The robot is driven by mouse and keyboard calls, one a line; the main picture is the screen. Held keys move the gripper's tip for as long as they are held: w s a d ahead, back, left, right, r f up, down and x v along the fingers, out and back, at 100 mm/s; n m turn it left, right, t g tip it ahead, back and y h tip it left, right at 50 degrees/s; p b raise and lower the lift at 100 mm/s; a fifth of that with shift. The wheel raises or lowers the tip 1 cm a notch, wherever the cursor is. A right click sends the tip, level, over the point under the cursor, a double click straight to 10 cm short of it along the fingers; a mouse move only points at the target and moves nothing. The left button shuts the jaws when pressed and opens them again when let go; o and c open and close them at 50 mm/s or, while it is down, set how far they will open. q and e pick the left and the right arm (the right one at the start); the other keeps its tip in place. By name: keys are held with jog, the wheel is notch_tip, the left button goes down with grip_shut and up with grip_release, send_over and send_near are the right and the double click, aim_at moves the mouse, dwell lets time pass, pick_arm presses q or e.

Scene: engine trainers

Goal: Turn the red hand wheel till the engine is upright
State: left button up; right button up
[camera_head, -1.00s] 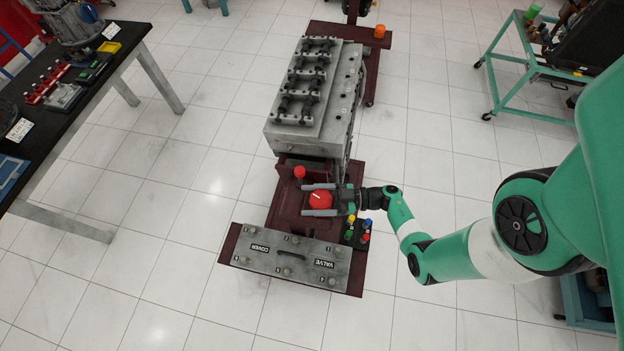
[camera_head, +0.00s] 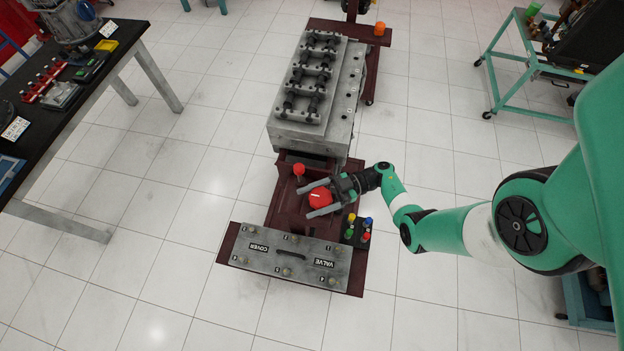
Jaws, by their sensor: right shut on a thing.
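The red hand wheel (camera_head: 320,197) sits on the dark red stand (camera_head: 283,208), in front of the engine. A white mark shows on its top. My right gripper (camera_head: 312,198) reaches in from the right, its two fingers on either side of the wheel, shut on it. My left gripper is out of view.
A valve cover plate (camera_head: 287,262) lies on the front of the stand, beside a small box of coloured knobs (camera_head: 357,231). A red knob (camera_head: 299,169) stands left of the wheel. A black-topped workbench (camera_head: 60,130) is at left, a green trolley (camera_head: 510,65) at upper right. Tiled floor is open between.

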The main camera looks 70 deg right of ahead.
aim_at(327, 195)
jog(key=o, duration=1.2)
jog(key=b+v, duration=0.1)
jog(key=v, duration=0.3)
jog(key=shift+s+d+f, duration=0.1)
jog(key=shift+s+d, duration=0.1)
jog(key=shift+d, duration=0.1)
jog(key=p+v, duration=0.3)
jog(key=v, duration=0.3)
jog(key=shift+s, duration=0.4)
jog(key=shift+d, duration=0.15)
